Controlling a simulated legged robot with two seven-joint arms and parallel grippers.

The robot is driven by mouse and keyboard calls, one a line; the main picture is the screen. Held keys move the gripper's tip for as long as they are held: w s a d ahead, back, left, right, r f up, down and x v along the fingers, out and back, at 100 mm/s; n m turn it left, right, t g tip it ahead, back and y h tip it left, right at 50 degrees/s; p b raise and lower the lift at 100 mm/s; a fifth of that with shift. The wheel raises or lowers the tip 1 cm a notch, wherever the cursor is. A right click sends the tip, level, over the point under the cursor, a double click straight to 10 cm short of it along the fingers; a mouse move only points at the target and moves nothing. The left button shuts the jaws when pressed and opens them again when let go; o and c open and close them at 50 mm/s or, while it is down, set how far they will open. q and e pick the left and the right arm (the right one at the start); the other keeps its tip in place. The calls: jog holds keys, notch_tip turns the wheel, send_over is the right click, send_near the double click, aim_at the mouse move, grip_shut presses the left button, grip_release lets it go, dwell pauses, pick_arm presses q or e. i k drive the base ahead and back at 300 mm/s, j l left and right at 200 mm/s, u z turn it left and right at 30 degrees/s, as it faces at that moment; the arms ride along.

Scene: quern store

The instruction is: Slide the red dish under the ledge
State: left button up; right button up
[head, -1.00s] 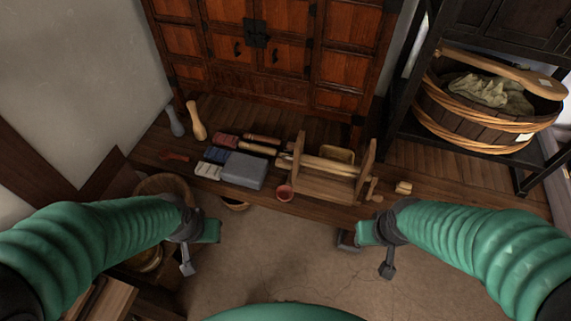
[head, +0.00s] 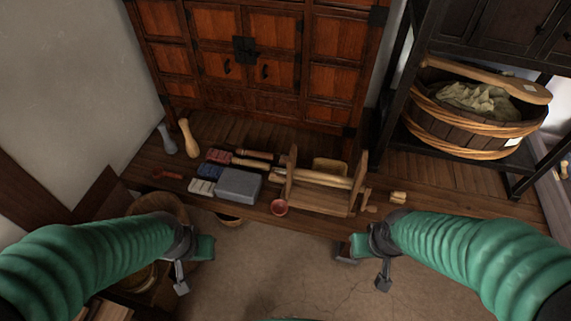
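The small red dish (head: 279,207) sits upright near the front edge of the raised wooden plank floor, in front of a wooden frame. I cannot tell which surface is the ledge; a low wooden frame with a roller (head: 318,181) stands just right of and behind the dish. My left gripper (head: 190,267) hangs in front of the platform, left of the dish and apart from it. My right gripper (head: 366,266) hangs to the right of the dish, also apart from it. Neither visibly holds anything; their finger gaps are unclear.
A grey block (head: 239,185) and small coloured blocks (head: 209,171) lie left of the dish. A red spoon-like piece (head: 168,175) lies farther left. A wooden cabinet (head: 250,65) stands behind, and a tub (head: 470,125) sits on the right rack. Bare floor (head: 290,270) lies between my grippers.

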aim_at(280, 207)
jog(key=i+j+z, duration=0.2)
jog(key=i, duration=0.3)
jog(key=i+j+z, duration=0.25)
jog(key=i, duration=0.25)
